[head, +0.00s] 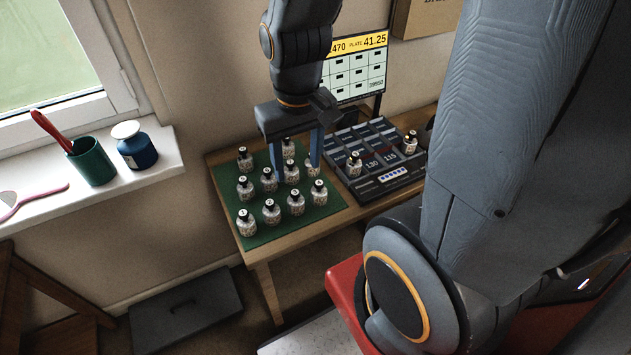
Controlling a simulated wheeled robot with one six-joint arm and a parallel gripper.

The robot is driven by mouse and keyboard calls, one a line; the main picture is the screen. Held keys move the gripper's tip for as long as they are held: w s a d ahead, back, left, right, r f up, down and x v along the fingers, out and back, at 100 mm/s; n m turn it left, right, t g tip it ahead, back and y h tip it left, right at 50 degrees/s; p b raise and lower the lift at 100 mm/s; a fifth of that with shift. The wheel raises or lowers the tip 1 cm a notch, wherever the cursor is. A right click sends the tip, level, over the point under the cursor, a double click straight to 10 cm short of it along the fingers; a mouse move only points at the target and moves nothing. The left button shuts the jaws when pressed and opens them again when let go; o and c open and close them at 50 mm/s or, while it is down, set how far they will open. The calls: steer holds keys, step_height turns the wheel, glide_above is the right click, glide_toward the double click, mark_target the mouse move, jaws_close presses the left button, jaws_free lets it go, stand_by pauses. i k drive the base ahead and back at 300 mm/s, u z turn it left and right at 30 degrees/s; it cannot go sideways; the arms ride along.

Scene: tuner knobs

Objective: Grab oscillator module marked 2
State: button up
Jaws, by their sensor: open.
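Several small oscillator modules, pale patterned bodies with black tops and white round marks, stand upright on a green mat (285,230) on a wooden table. The marks are too small to read surely, so I cannot tell which one is 2. My gripper (296,168) points down over the back of the mat, its two blue fingers apart. One module (291,173) shows between the fingertips and another (288,148) behind it. I cannot tell whether the fingers touch any module. A module at the front left (246,224) and one at the front right (319,194) stand clear of the fingers.
A dark console (385,178) right of the mat holds two more modules (354,165). A screen (358,75) stands behind. The windowsill at left holds a green cup (91,163) and a blue jar (138,150). My arm hides much of the right side.

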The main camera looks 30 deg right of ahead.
mark_target(271, 210)
steer(key=u, duration=0.55)
steer(key=k, duration=1.3)
steer(key=u, duration=1.05)
steer(key=i, duration=1.25)
steer(key=z, duration=0.8)
steer(key=i, duration=0.35)
steer(key=z, duration=0.35)
